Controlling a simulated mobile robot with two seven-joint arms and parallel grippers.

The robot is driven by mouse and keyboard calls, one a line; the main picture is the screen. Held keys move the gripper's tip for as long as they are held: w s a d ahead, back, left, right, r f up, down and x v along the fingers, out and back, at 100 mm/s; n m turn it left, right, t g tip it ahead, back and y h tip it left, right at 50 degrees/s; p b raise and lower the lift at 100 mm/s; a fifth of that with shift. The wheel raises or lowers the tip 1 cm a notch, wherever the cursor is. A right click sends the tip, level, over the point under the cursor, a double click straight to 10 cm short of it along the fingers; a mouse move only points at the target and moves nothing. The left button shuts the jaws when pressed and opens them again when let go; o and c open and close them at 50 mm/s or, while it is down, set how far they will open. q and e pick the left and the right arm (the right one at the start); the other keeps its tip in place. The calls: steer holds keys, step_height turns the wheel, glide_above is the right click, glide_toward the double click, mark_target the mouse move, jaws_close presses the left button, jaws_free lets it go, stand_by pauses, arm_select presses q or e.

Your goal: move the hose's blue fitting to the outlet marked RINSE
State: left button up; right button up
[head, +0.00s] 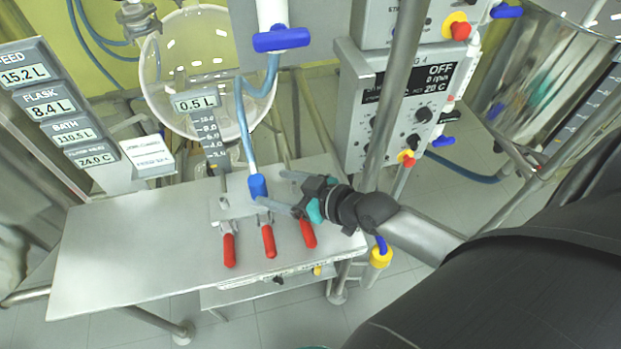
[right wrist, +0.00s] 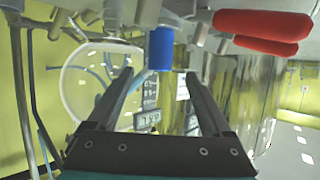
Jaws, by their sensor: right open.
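The hose's blue fitting (head: 258,187) stands upright at the valve block on the bench, behind the middle red handle (head: 268,241). The pale blue hose (head: 243,118) rises from it. My right gripper (head: 272,189) comes from the right with its jaws open, its fingertips close to the fitting. In the right wrist view the blue fitting (right wrist: 160,48) lies between the lines of the open fingers (right wrist: 159,74), near their tips; I cannot tell whether they touch it. No RINSE marking is readable, and the arm and gripper hide part of the right outlet. My left gripper is not in view.
Other red handles (head: 229,250) (head: 308,233) flank the middle one. A glass vessel (head: 205,60) is behind the bench. A control box (head: 400,95) stands behind right, and display panels (head: 50,105) at left. The bench top (head: 120,235) is clear on the left.

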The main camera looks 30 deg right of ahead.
steer(key=p+v, duration=0.1)
steer(key=v, duration=0.7)
steer(key=shift+s+d, duration=0.15)
steer(key=shift+s, duration=0.05)
steer(key=shift+r, duration=0.15)
